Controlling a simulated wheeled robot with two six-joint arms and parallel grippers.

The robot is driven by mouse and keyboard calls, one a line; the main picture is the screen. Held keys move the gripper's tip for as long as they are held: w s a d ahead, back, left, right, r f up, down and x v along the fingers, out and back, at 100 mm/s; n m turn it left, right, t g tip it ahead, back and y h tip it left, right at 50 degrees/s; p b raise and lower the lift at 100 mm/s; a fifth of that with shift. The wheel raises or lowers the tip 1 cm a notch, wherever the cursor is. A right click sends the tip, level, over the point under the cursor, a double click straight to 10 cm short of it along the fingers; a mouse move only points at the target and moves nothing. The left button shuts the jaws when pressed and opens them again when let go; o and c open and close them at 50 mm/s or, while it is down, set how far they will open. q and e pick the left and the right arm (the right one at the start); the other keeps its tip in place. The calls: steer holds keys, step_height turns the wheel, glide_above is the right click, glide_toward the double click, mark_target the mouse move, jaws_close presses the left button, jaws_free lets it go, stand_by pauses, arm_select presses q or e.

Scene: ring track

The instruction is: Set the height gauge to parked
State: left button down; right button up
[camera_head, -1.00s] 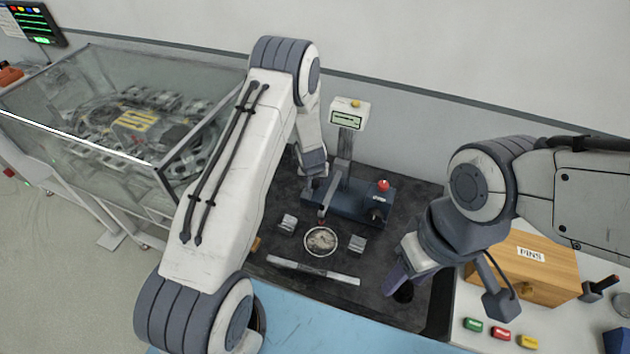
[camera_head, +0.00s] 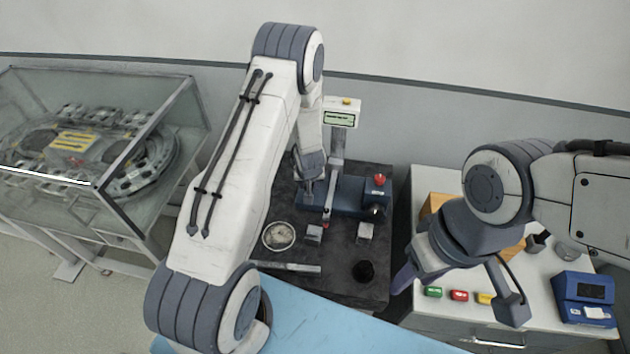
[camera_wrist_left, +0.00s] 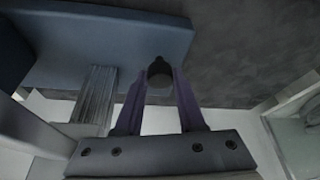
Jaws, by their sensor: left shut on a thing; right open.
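The height gauge has a blue base (camera_head: 345,197), an upright column and a display head (camera_head: 341,113). It stands at the back of a dark plate (camera_head: 335,285). Its red-tipped probe (camera_head: 327,224) is right of the round dial (camera_head: 278,236), between two small grey blocks, nearer the left block (camera_head: 313,234) than the right block (camera_head: 365,232). My left gripper (camera_wrist_left: 160,85) is shut on a dark rounded knob (camera_wrist_left: 159,70) beside the blue base; my arm partly hides this in the head view. My right gripper (camera_head: 403,280) is open and empty, right of the plate.
A dark round spot (camera_head: 364,271) and a pale bar (camera_head: 290,267) lie toward the plate's front. A glass case (camera_head: 190,120) stands left. On the right bench are green (camera_head: 433,292), red and yellow blocks, a wooden box (camera_head: 436,203) and a blue device (camera_head: 585,298).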

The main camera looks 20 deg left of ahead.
arm_select(q)
steer(key=shift+d, duration=0.25)
steer(key=c, duration=0.7)
jaws_free()
steer(key=shift+w+d, duration=0.1)
steer(key=shift+o, duration=1)
steer(key=shift+d, duration=0.15)
steer(key=shift+a, duration=0.3)
steer(key=shift+s+d+r, duration=0.1)
steer(key=shift+s+r, duration=0.1)
steer(key=shift+r, duration=0.3)
steer(key=p+v, duration=0.1)
steer(key=v, duration=0.8)
steer(key=shift+r, duration=0.25)
steer(key=shift+s, duration=0.1)
